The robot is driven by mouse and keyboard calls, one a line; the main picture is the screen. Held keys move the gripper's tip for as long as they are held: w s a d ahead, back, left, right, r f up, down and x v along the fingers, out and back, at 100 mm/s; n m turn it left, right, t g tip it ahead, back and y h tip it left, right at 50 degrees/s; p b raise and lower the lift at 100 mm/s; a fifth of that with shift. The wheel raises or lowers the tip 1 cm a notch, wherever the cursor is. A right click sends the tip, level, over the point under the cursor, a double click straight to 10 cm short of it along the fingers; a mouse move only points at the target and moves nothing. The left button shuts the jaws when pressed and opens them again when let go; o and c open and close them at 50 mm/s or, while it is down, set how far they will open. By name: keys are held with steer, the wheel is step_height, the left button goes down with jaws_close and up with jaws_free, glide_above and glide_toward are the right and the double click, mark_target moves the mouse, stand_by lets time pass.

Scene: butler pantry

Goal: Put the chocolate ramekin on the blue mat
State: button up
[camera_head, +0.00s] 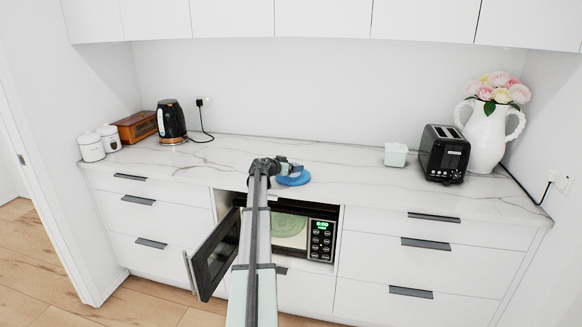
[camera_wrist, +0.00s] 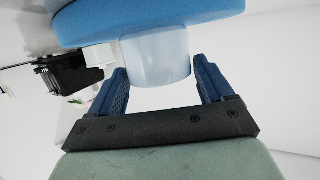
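The blue mat (camera_head: 293,180) is a round disc on the counter, just below and beside my gripper (camera_head: 288,168) in the head view. In the wrist view the blue mat (camera_wrist: 100,22) fills the top. A pale, whitish ramekin (camera_wrist: 157,66) sits against the mat, between the two blue fingers of my gripper (camera_wrist: 160,72). The fingers stand apart, with a narrow gap at the right finger. The ramekin's contents are hidden, so I cannot see chocolate. In the head view my gripper mostly hides the ramekin.
A black toaster (camera_head: 444,154), white vase of flowers (camera_head: 487,137) and small pale box (camera_head: 395,155) stand to the right. A kettle (camera_head: 171,122), wooden box (camera_head: 137,126) and white canisters (camera_head: 91,148) stand left. The microwave (camera_head: 322,240) below has its door (camera_head: 214,256) open.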

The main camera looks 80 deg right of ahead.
steer(key=shift+o, duration=1.1)
steer(key=v, duration=1.1)
steer(key=shift+s+r, duration=0.1)
steer(key=shift+w+a+r, duration=0.15)
steer(key=shift+w+a, duration=0.15)
steer(key=shift+a, duration=0.1)
